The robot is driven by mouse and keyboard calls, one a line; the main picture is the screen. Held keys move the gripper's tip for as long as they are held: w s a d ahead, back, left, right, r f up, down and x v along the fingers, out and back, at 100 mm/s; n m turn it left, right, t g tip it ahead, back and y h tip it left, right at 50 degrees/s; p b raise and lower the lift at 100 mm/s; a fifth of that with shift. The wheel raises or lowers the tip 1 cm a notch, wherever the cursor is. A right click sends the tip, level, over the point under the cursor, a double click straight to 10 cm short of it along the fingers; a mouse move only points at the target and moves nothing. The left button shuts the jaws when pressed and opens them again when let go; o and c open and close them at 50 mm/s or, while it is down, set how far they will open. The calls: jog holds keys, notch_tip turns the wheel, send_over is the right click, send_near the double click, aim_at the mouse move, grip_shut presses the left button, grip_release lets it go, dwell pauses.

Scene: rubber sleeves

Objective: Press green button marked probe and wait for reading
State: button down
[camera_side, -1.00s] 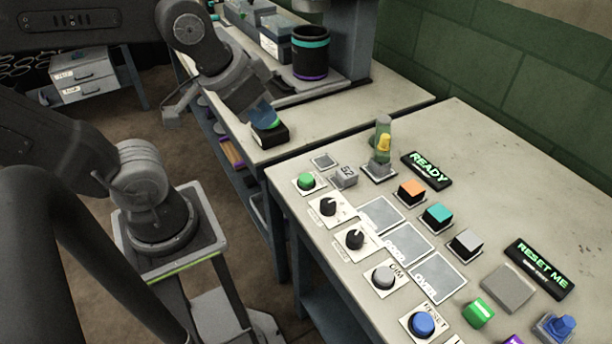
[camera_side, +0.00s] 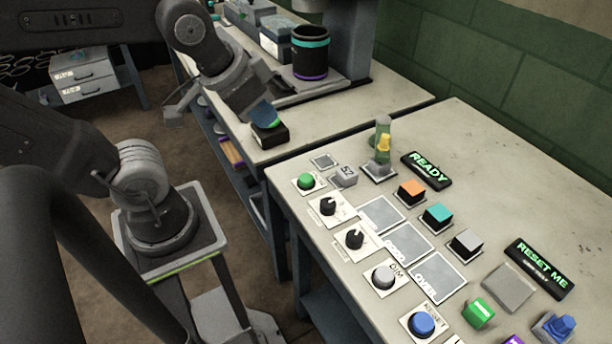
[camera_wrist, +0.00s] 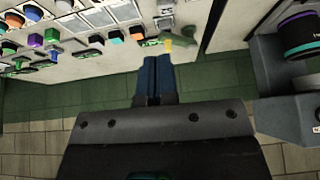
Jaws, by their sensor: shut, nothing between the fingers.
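In the wrist view the blue fingers (camera_wrist: 155,78) are together, and the box is not visible. A round green button (camera_side: 306,180) on a pale plate stands at the near left corner of the front table, clear of my gripper. I cannot read "probe" on either.
A tube with a yellow part (camera_side: 383,142) stands upright. A black cup (camera_side: 310,53) stands behind.

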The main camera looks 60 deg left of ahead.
jog(key=w+a+m+t+y, duration=0.3)
jog(key=w+a+t+y, duration=0.1)
jog(key=w+a, duration=0.4)
jog(key=m+g+h, duration=0.5)
jog(key=m+h, duration=0.7)
jog(key=m, duration=0.5)
send_over(304, 179)
notch_tip(304, 179, down, 11)
jog(key=shift+r, duration=0.2)
jog(key=shift+t, duration=0.3)
jog(key=shift+f, duration=4.4)
jog(key=shift+f, duration=0.15)
jog(key=shift+f, duration=0.25)
